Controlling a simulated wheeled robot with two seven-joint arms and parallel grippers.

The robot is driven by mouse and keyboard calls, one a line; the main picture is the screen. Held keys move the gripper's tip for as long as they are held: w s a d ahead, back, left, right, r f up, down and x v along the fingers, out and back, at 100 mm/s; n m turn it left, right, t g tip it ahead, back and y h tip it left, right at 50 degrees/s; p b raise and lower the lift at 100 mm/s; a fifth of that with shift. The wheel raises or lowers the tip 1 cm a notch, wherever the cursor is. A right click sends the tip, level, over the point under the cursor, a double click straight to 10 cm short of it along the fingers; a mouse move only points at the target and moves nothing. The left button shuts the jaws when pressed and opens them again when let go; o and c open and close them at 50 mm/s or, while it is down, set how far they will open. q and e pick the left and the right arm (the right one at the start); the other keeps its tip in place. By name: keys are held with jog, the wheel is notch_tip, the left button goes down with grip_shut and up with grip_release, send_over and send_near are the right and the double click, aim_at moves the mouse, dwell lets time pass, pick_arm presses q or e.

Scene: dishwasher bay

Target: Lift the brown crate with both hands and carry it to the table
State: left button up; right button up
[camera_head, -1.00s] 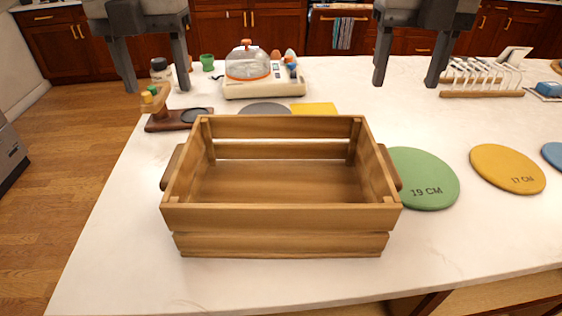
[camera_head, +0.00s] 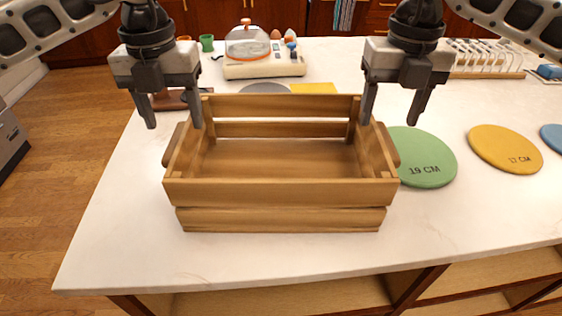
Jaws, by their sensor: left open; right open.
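The brown crate (camera_head: 280,193) is an empty slatted wooden box with a handle on each short side. It stands upright on the white table (camera_head: 130,235), near its front edge. My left gripper (camera_head: 173,126) is open, with its fingers pointing down above the crate's left side, near the left handle (camera_head: 174,143). My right gripper (camera_head: 389,121) is open, with its fingers pointing down above the crate's right side, near the right handle (camera_head: 390,146). Neither gripper visibly holds the crate. Whether a finger touches it I cannot tell.
A green round mat (camera_head: 422,160) lies close to the crate's right side, with a yellow mat (camera_head: 505,149) further right. Behind the crate stands an egg cooker (camera_head: 262,62). A white rack (camera_head: 485,60) is at the back right. The table's front left is clear.

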aim_at(180, 139)
pick_arm(q)
jog(key=shift+f, duration=2.75)
pick_arm(e)
jog(key=shift+f, duration=2.75)
pick_arm(q)
jog(key=c, duration=1.2)
pick_arm(e)
jog(key=c, duration=1.2)
